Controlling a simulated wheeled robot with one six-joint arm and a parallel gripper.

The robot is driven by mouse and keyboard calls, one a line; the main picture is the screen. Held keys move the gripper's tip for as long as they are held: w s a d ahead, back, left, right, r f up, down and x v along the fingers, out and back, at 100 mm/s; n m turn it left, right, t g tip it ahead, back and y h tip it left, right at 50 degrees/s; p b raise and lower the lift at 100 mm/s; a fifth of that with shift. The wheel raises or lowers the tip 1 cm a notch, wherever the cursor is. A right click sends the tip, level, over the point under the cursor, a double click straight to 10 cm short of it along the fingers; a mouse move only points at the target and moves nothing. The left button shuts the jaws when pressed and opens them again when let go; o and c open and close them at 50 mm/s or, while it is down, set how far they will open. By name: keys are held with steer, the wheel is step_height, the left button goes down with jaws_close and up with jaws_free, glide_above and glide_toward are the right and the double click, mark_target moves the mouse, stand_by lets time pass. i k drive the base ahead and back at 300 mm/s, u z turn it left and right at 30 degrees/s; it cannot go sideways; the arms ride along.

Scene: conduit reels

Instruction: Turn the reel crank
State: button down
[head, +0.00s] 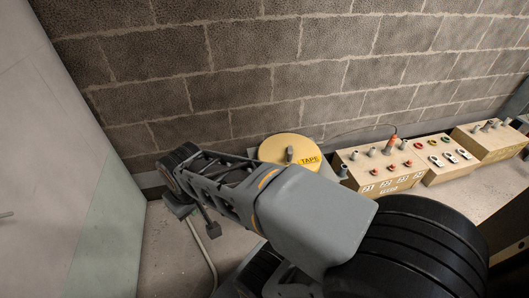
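A round yellow reel (278,146) with a "TAPE" label stands near the block wall, left of the tan boxes. A small grey upright knob (290,154) shows on its face; it may be the crank's handle. My dark arm crosses in front and hides the reel's lower part. My gripper (181,209) seems to be at the arm's far left end, low and well left of the reel, apart from it. Its fingers cannot be made out, nor whether it holds anything.
A tan box (348,183) with grey and red fittings stands right of the reel. Two more boxes (437,175) (481,149) follow to the right. A pale panel (50,150) closes off the left. A thin pipe (203,254) runs along the floor there.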

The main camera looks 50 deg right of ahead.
mark_target(290, 151)
steer(key=u, duration=0.2)
steer(key=i, duration=0.7)
steer(key=z, duration=0.65)
steer(key=i, duration=0.6)
steer(key=z, duration=0.7)
